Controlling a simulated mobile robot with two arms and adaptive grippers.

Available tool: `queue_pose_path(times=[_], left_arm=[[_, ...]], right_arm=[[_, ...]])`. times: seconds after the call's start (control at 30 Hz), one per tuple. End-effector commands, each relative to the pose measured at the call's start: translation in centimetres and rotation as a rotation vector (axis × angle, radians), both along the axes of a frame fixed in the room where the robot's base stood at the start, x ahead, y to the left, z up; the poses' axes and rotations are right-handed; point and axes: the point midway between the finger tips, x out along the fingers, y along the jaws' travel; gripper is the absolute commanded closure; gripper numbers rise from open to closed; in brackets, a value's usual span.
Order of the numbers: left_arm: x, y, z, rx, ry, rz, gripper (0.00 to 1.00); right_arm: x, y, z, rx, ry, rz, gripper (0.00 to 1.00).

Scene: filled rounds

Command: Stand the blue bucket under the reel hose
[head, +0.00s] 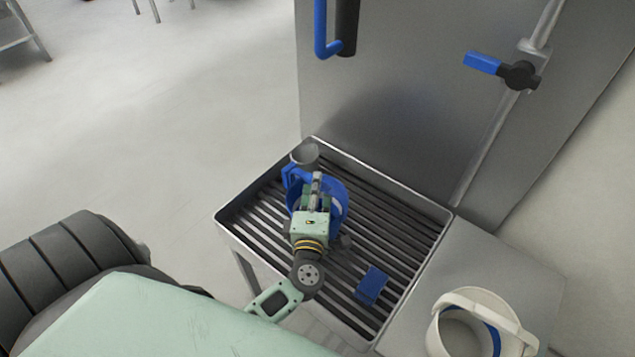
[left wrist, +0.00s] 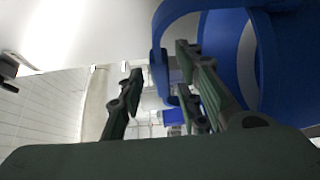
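The blue bucket (head: 335,190) is on the slatted rack, partly hidden by my left gripper (head: 316,182) and wrist above it. In the left wrist view the bucket's blue wall (left wrist: 225,50) fills the upper right, and its handle (left wrist: 160,60) loops beside the right-hand finger. My left gripper (left wrist: 155,95) has its fingers apart, with a clear gap; the handle lies near the right-hand finger and I cannot tell if it touches. A blue pipe with a dark cylinder (head: 347,25), perhaps the reel hose, hangs at the top. My right gripper is not in view.
The slatted metal rack (head: 228,222) has a raised rim. A grey round vessel (head: 305,155) is by the bucket's far side. A blue block (head: 371,285) lies on the slats. A white bucket (head: 445,335) stands at lower right. A blue valve lever (head: 483,62) sticks out at upper right.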

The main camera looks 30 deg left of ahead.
Motion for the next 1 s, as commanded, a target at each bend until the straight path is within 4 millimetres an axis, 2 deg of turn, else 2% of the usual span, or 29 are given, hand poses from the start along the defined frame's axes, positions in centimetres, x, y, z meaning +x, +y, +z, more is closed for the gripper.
queue_pose_path(times=[0.2,0.43,0.6,1.0], left_arm=[[-4.5,-2.3,-0.3,-0.002,0.002,0.001,0.68],[-7.8,-4.1,-0.1,-0.001,0.0,0.001,0.68],[-8.7,-4.7,0.1,0.0,-0.001,0.001,0.68],[-8.8,-4.7,0.1,0.0,-0.001,0.001,0.68]], right_arm=[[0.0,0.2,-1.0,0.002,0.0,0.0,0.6],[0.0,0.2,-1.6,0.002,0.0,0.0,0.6],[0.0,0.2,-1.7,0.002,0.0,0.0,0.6],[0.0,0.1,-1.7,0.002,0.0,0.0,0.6]])
